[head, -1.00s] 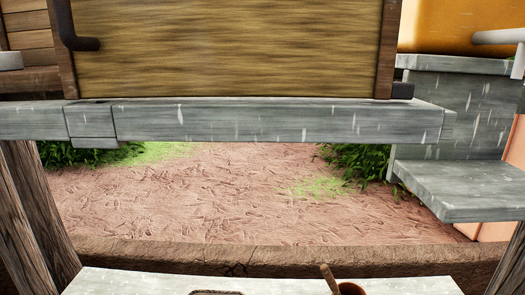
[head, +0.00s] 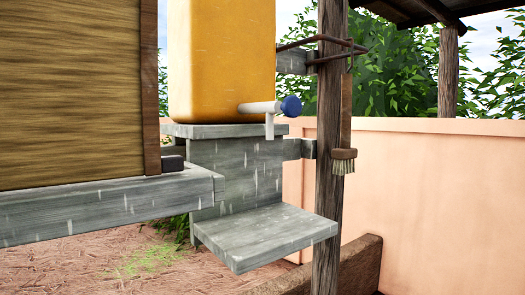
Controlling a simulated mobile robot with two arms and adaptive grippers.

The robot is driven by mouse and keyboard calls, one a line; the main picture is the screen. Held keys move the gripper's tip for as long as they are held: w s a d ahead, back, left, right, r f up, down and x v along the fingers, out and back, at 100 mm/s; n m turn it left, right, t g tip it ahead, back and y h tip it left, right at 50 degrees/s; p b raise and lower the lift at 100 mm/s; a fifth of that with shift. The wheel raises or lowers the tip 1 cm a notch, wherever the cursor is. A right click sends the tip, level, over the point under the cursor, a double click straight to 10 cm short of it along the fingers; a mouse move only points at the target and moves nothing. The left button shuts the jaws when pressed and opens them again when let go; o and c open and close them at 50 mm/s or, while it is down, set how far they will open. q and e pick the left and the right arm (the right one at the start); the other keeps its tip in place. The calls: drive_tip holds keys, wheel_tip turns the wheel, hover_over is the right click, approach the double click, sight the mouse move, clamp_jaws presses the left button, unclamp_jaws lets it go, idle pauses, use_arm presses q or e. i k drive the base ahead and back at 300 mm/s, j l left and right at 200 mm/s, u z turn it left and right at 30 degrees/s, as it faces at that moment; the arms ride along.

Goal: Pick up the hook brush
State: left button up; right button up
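The hook brush (head: 344,155) hangs bristles down at the right of a dark wooden post in the head view. Its pale bristles are at the bottom and its long wooden handle (head: 347,108) runs up to a dark metal bracket (head: 330,44) on the post. Neither of my grippers shows in the view.
An orange-yellow water container (head: 222,60) with a white tap and blue knob stands on a grey wooden stand (head: 235,170) left of the post. A lower grey shelf (head: 265,232) juts out in front. A pink wall (head: 440,200) runs behind at the right.

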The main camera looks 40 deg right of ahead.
sight(346, 153)
drive_tip(key=z, duration=1.7)
drive_tip(key=u, duration=2.5)
drive_tip(key=z, duration=2.5)
drive_tip(key=i, duration=0.1)
